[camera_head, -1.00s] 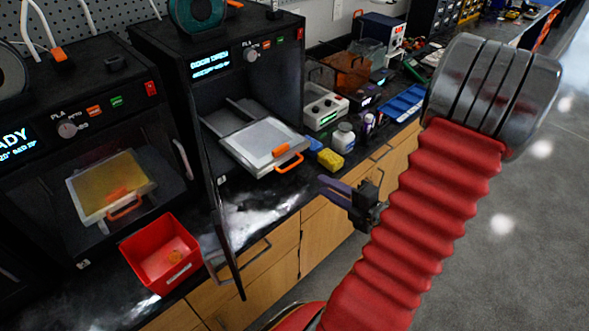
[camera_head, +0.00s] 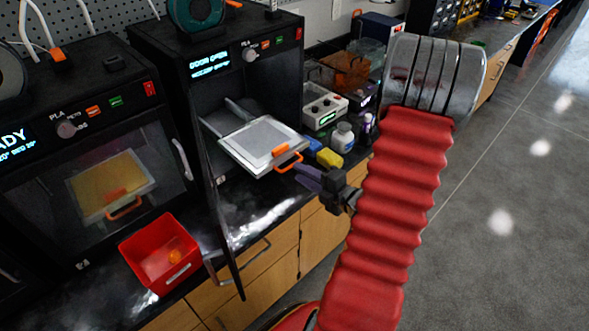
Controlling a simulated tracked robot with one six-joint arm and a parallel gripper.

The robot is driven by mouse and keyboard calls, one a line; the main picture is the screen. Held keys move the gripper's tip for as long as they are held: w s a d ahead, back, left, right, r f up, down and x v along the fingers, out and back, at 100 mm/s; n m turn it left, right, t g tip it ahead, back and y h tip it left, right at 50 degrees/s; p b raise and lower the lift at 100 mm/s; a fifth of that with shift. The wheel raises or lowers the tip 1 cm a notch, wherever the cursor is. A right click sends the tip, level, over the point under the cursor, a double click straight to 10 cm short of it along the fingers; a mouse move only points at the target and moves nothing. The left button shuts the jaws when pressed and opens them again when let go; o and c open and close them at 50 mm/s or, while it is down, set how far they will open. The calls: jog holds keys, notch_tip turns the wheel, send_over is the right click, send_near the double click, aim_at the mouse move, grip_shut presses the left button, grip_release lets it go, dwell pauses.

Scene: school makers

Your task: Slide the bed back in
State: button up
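The bed (camera_head: 262,143) is a pale flat plate with an orange handle (camera_head: 286,160) at its front edge. It sticks out of the open printer (camera_head: 240,90), whose display reads as door open. The printer's door (camera_head: 225,205) is swung out toward the front, left of the bed. My gripper (camera_head: 308,178) is just in front and right of the bed, slightly below the handle, with its fingers pointing left toward it. The fingers look apart from each other, with nothing visible between them. Whether a fingertip touches the handle cannot be told.
A second printer (camera_head: 80,130) at left is shut with a yellowish bed inside. A red bin (camera_head: 160,252) holding a small orange item stands on the counter before it. A yellow sponge (camera_head: 329,158), a white bottle (camera_head: 342,137) and a control box (camera_head: 322,108) stand right of the bed.

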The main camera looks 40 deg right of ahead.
jog(key=shift+x, duration=2.1)
jog(key=shift+c, duration=0.2)
jog(key=c, duration=0.6)
grip_shut()
jog(key=shift+s+f, duration=0.1)
jog(key=shift+f, duration=0.05)
jog(key=shift+d, duration=0.1)
